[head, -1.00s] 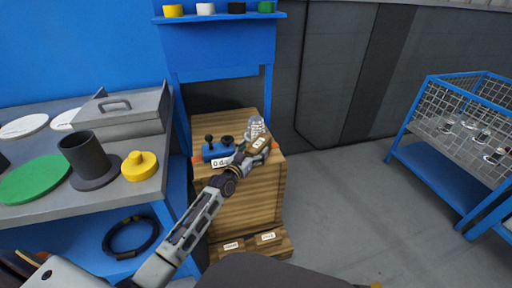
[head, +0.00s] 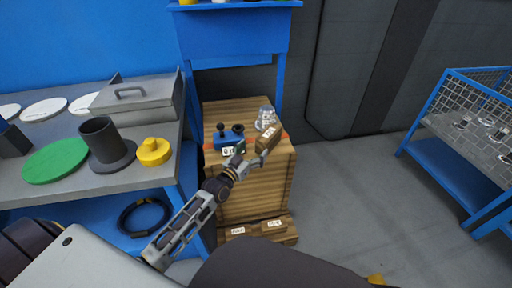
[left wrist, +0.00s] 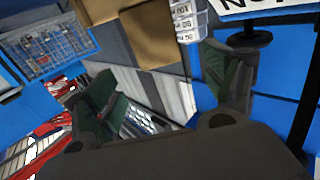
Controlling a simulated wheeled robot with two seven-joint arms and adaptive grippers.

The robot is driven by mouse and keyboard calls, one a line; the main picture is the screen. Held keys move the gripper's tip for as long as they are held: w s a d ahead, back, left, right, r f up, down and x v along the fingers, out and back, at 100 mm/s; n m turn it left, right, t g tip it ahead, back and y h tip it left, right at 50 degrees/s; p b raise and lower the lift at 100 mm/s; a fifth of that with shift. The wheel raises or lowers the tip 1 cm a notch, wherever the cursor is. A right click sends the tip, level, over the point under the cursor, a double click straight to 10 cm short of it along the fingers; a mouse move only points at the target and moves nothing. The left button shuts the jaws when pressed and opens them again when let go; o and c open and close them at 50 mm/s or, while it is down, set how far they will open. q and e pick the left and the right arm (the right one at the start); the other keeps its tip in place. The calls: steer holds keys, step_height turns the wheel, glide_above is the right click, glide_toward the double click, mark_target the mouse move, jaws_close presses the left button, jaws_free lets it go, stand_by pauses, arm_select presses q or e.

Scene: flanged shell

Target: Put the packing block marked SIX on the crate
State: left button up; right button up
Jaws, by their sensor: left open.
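The wooden crate (head: 252,196) stands in the middle of the head view. A brown packing block (head: 270,145) with a white label lies at the right side of its top; the label is too small to read. My left gripper (head: 257,161) is beside the crate's front top edge, just below and left of the block. In the left wrist view its two green-padded fingers (left wrist: 166,88) are apart with nothing held between them. A tan surface shows beyond them; I cannot tell whether it is block or crate. My right gripper is not in view.
A blue device with black knobs (head: 229,138) and a clear glass item (head: 266,118) stand on the crate top. Several labelled blocks lie at its foot. A workbench (head: 150,182) is at left, a blue mesh cart (head: 440,166) at right. Floor between is clear.

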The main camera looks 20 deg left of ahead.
arm_select(q)
steer(key=shift+s+a, duration=0.1)
steer(key=shift+s, duration=0.35)
stand_by(0.4)
steer(key=s+d+f+m+g, duration=0.1)
steer(key=s+d+f+g, duration=0.7)
steer(key=s+f, duration=0.5)
steer(key=s+f+g+y, duration=0.1)
steer(key=s+f+g, duration=0.1)
steer(key=s, duration=0.6)
steer(key=s+f+g, duration=0.2)
steer(key=s+g, duration=0.2)
steer(key=s, duration=0.5)
steer(key=shift+s+d+n+g+y, duration=0.2)
steer(key=shift+d+n+g+y, duration=0.1)
steer(key=shift+d+g+y, duration=0.1)
steer(key=shift+a, duration=0.15)
